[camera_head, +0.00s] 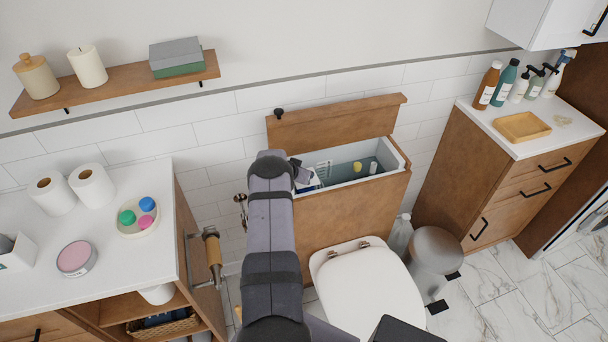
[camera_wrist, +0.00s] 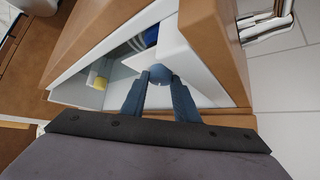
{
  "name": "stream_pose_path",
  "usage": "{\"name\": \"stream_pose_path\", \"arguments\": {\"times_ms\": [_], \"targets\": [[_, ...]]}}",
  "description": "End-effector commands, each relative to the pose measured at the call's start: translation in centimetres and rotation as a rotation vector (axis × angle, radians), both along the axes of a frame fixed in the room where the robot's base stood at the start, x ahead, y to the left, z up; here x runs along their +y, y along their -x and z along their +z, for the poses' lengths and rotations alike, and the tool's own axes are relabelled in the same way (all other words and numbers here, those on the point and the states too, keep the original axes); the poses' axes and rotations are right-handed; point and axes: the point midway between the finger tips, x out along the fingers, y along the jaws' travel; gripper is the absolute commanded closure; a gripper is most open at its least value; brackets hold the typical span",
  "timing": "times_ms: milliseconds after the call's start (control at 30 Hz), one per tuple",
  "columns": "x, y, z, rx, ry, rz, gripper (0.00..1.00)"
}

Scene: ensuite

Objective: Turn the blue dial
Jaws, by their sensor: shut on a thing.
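The blue dial (camera_wrist: 160,73) is a small round muted-blue piece at the edge of a white panel inside the open wooden cistern box, seen in the wrist view. My gripper (camera_wrist: 161,78) is shut on it, with one dark blue finger on each side. In the head view my gripper (camera_head: 303,177) reaches into the left end of the cistern box (camera_head: 345,217). The dial itself cannot be made out there, as my arm hides much of that end.
The raised wooden lid (camera_head: 335,122) stands behind the opening. A yellow-topped item (camera_head: 357,167) is inside the box. The white toilet lid (camera_head: 368,291) is below.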

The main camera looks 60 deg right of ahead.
Motion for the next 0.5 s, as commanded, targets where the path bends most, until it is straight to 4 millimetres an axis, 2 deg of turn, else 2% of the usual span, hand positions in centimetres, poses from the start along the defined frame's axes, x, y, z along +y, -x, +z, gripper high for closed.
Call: {"name": "stream_pose_path", "arguments": {"times_ms": [33,367,400,467,500], "targets": [[-0.24,-0.25,0.5,-0.004,0.008,0.001,0.95],[-0.15,-0.25,0.42,-0.004,0.005,0.001,0.95],[-0.14,-0.25,0.41,-0.004,0.005,0.001,0.65],[-0.12,-0.22,0.35,-0.004,0.004,0.001,0.54],[-0.09,-0.2,0.29,-0.003,0.003,0.0,0.54]]}}
